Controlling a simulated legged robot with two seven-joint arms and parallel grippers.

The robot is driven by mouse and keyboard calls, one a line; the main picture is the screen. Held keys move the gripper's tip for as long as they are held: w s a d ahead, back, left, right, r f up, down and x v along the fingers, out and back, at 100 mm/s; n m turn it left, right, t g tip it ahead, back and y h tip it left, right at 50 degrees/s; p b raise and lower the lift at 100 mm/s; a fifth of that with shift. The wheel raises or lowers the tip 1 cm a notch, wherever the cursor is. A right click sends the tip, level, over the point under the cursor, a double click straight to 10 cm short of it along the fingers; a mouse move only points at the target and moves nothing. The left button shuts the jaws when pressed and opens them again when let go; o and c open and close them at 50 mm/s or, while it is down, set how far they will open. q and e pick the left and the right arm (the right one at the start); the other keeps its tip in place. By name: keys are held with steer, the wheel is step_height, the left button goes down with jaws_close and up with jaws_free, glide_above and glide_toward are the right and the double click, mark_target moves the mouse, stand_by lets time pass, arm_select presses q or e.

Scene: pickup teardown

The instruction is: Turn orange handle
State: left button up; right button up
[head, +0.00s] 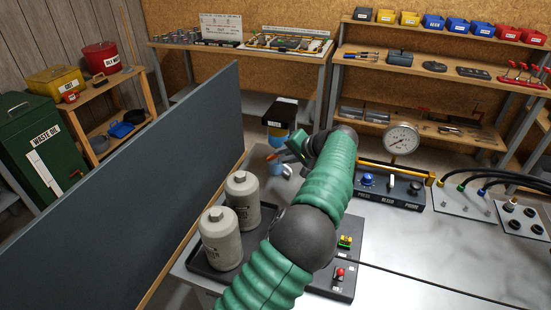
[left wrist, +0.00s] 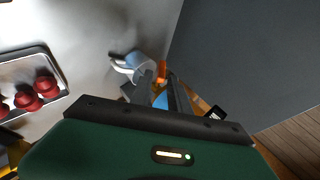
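The orange handle (head: 271,157) shows as a small bit beside my left gripper (head: 290,152) in the head view, below a black-topped unit (head: 280,111) with a blue bowl (head: 277,136). In the left wrist view the orange handle (left wrist: 162,72) is at the far end of my two dark fingers (left wrist: 161,76). The fingers stand apart, with orange and blue showing in the gap. I see no clear contact with the handle. My green left arm hides part of the bench around it. My right gripper is in neither view.
A dark panel (head: 150,180) stands close to the left of the unit. Two grey canisters (head: 226,220) stand in a black tray (head: 205,264) near my arm. A gauge (head: 401,139) and a control box (head: 385,188) lie to the right. The bench at lower right is mostly clear.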

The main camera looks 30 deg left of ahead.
arm_select(q)
steer(key=v, duration=1)
steer(key=shift+f, duration=0.1)
stand_by(6.9)
